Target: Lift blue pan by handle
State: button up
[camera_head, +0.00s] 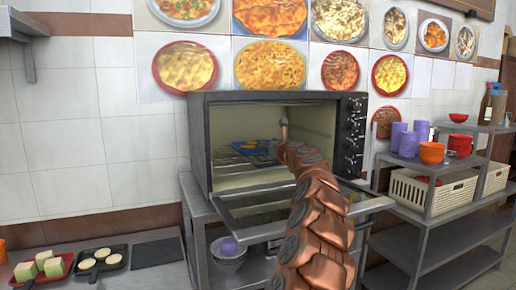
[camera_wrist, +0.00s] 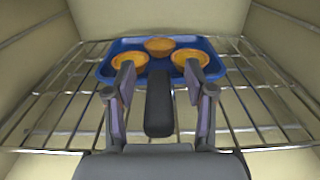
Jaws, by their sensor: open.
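The blue pan (camera_wrist: 208,44) lies on the wire rack inside the oven, with orange-brown round pastries (camera_wrist: 158,45) in it. Its dark handle (camera_wrist: 158,105) points toward the wrist camera. My gripper (camera_wrist: 158,78) is open, with one finger on each side of the handle, and its fingertips overlap the pan's near edge in the picture. I cannot tell whether the fingers touch the handle. In the head view the pan (camera_head: 244,146) shows small inside the oven, and my arm reaches in through the open front; the gripper is hard to make out there.
The wire rack (camera_wrist: 270,95) spans the oven between pale side walls. The oven door (camera_head: 262,203) is folded down under my arm. A shelf with cups (camera_head: 409,144) and baskets (camera_head: 440,192) stands at right. A counter with a small dark pan (camera_head: 101,262) is at lower left.

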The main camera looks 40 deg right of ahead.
jog(key=shift+w, duration=0.3)
grip_shut()
dwell(0.4)
